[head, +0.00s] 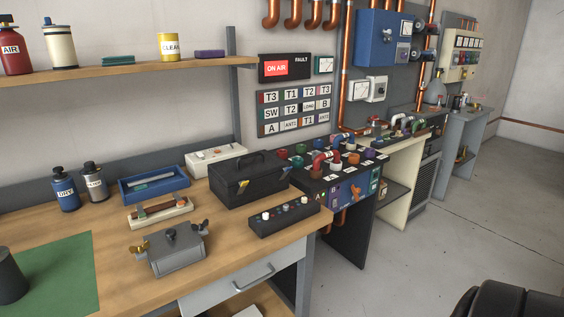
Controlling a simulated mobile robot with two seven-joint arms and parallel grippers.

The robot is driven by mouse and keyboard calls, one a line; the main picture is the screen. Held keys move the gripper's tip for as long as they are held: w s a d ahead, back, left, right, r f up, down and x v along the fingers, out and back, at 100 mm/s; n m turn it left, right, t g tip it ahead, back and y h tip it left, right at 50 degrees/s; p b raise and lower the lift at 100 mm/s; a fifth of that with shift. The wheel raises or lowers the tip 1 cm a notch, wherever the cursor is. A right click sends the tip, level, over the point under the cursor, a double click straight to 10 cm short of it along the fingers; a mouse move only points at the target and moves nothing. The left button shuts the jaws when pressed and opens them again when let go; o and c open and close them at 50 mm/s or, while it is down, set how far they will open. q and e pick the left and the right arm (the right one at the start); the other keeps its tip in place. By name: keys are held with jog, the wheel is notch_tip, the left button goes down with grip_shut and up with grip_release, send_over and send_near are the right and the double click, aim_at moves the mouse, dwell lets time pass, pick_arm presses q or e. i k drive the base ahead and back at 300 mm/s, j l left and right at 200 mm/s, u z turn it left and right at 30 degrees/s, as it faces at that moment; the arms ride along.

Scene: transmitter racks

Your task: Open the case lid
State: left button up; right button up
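A black case (249,180) with a carrying handle on top stands on the wooden workbench, near the middle of the view. Its lid looks shut, with the handle lying across the top and small latches at the front right. Neither of my grippers shows in the head view. A dark rounded shape at the bottom right edge may be part of my own arm, but no fingers show there.
A black knob panel (284,216) sits close in front of the case. A blue tray (154,186), a white box (215,160) and bottles (66,193) stand to the left. A green mat (60,275) covers the near left. Shelf (130,73) above; floor at right is open.

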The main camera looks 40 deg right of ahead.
aim_at(249, 167)
jog(key=z, duration=1.5)
